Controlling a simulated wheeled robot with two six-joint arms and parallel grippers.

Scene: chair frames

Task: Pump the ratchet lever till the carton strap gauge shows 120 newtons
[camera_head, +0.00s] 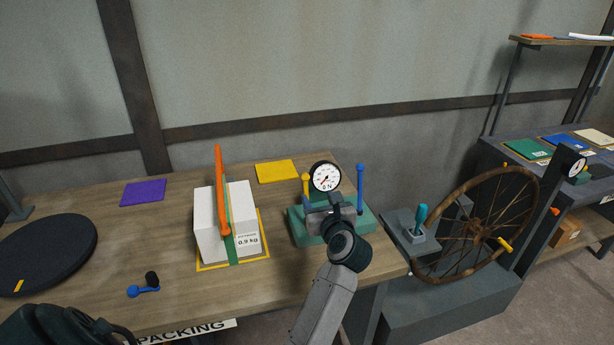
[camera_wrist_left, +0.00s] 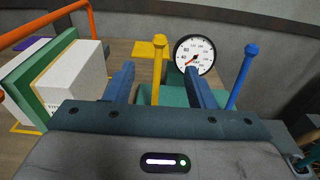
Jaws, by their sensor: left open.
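A white carton (camera_head: 210,222) stands on the bench with a green strap (camera_head: 232,233) around it and an orange arch (camera_head: 219,180) over it. A green tensioner base (camera_head: 298,222) is to its right, with a round gauge (camera_head: 326,177) reading about 0 N, its red needle low left. A yellow-knobbed lever (camera_head: 306,184) and a taller blue lever (camera_head: 360,186) rise from the base. My left gripper (camera_head: 331,213) is open in front of the gauge. In the left wrist view the yellow lever (camera_wrist_left: 157,62) appears between its fingers, apart from them; the blue lever (camera_wrist_left: 243,72) stands outside.
A black turntable (camera_head: 45,252) and a small blue crank (camera_head: 146,289) are at the left of the bench. Purple (camera_head: 143,193) and yellow pads (camera_head: 277,172) lie behind. A spoked wheel (camera_head: 475,225) and a teal-handled joystick (camera_head: 419,221) are at right.

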